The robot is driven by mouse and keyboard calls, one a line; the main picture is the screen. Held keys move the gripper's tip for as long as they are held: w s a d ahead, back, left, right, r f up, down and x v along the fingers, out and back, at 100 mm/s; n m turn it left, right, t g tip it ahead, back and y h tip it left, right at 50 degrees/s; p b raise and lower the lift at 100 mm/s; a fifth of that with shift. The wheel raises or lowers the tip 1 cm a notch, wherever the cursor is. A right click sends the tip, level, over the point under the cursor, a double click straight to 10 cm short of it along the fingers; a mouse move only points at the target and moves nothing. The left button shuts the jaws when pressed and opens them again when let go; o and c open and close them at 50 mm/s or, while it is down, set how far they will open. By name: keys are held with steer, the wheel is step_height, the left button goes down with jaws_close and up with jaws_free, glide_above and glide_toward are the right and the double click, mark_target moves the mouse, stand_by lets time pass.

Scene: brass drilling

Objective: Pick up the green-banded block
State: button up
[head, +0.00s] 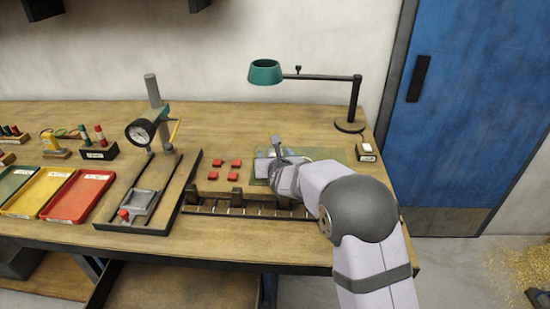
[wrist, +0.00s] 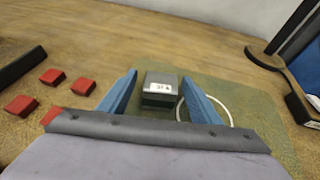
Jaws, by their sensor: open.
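In the head view my gripper (head: 277,150) is over the mat near the back right of the bench, and my own arm hides the block there.
Several red blocks (head: 235,163) lie left of the mat. A slotted rack (head: 235,203) runs along the front. A green lamp (head: 265,72) on a dark stand rises behind.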

steer(key=c, duration=1.4)
steer(key=shift+w+r, duration=0.1)
steer(key=shift+r, duration=0.1)
jaws_close()
step_height(320, 180, up, 10)
steer(key=p, duration=0.2)
steer(key=shift+p, duration=0.35)
